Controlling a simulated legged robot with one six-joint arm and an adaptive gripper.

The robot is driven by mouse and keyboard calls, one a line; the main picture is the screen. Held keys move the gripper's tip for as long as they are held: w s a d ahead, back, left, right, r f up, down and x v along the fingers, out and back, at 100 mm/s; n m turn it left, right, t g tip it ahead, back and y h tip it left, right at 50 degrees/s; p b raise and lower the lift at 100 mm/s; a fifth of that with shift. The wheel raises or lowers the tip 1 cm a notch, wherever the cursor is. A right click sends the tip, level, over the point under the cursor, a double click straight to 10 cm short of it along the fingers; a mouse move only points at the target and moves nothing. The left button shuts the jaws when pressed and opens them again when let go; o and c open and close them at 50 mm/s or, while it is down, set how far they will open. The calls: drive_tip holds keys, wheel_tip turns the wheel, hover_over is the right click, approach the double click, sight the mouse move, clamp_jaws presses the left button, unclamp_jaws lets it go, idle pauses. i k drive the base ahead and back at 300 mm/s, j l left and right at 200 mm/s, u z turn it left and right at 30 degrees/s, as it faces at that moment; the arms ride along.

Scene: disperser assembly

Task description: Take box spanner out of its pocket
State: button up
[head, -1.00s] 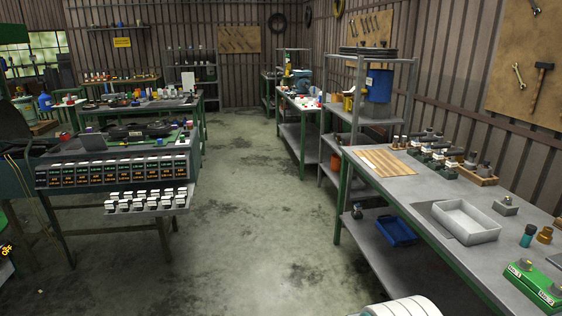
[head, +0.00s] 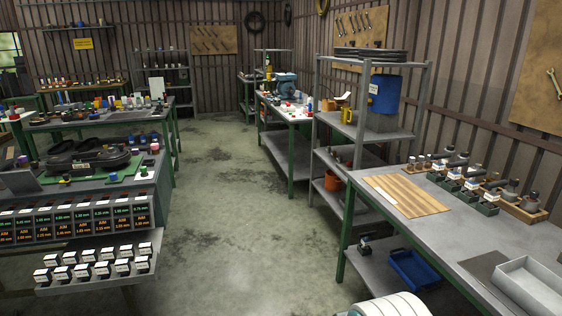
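I cannot make out a box spanner or its pocket in the head view. Several small tools hang on a brown board (head: 213,39) on the back wall, but they are too small to identify. A larger spanner (head: 555,84) hangs on a board at the right edge. My gripper is not in view. A white rounded part, probably of my own arm, shows at the bottom edge.
A workbench (head: 440,232) on the right carries a wooden slatted board (head: 405,194), a pale tray (head: 535,288) and small fittings. Its lower shelf holds a blue bin (head: 413,269). Open floor (head: 230,235) runs between.

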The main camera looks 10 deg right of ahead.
sight(492, 196)
drive_tip(key=i+z, duration=0.1)
drive_tip(key=i, duration=0.6)
drive_tip(key=i+j+z, duration=0.15)
drive_tip(key=i, duration=0.55)
drive_tip(key=i+z, duration=0.25)
drive_tip(key=z, duration=0.15)
drive_tip(key=i+z, duration=0.6)
drive_tip(key=z, duration=0.2)
drive_tip(key=i+z, duration=0.2)
drive_tip(key=z, duration=0.15)
drive_tip(key=i+z, duration=0.2)
drive_tip(key=z, duration=0.15)
drive_tip(key=i+z, duration=0.2)
drive_tip(key=z, duration=0.2)
